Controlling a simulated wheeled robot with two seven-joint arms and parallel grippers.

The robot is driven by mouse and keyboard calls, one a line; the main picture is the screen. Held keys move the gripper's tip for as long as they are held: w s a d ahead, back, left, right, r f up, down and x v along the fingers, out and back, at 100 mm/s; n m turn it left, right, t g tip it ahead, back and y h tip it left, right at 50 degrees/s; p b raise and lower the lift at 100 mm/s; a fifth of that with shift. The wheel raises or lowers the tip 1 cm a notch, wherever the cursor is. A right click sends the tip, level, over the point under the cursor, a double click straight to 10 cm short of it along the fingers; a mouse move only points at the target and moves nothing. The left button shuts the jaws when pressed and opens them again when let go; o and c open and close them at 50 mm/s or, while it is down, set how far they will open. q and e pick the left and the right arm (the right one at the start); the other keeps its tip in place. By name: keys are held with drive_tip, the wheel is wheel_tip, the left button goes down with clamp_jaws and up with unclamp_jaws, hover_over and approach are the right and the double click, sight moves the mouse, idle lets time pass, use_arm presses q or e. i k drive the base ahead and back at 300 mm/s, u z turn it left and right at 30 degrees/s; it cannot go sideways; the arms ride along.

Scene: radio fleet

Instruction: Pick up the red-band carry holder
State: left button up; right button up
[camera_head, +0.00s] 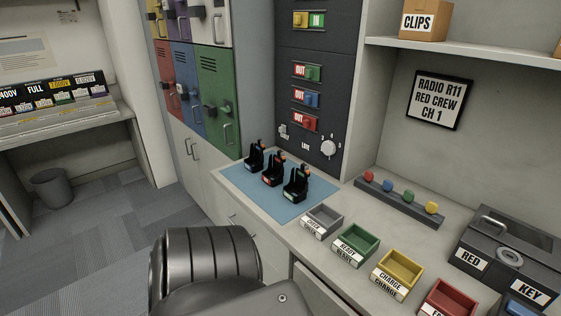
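Three black carry holders stand upright in a row on a blue mat (238,188) on the counter. The middle holder (273,171) has a small red mark low on its front, so it looks like the red-band one. The left holder (254,157) has a bluish mark and the right holder (296,184) a pale greenish one. Each seems to have a black radio with an orange-tipped top in it, though they are small. A dark ribbed part of my own arm fills the bottom centre. Neither gripper shows.
Right of the mat are a grey tray (323,220), a green tray (356,245), a yellow tray (397,275) and a red tray (449,298). Behind them is a strip of coloured knobs (398,201). A dark panel (319,75) rises behind the holders. A black key box (505,255) stands right.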

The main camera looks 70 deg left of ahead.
sight(275, 169)
drive_tip(key=u, duration=3.45)
drive_tip(key=i, duration=0.2)
drive_tip(key=u, duration=0.1)
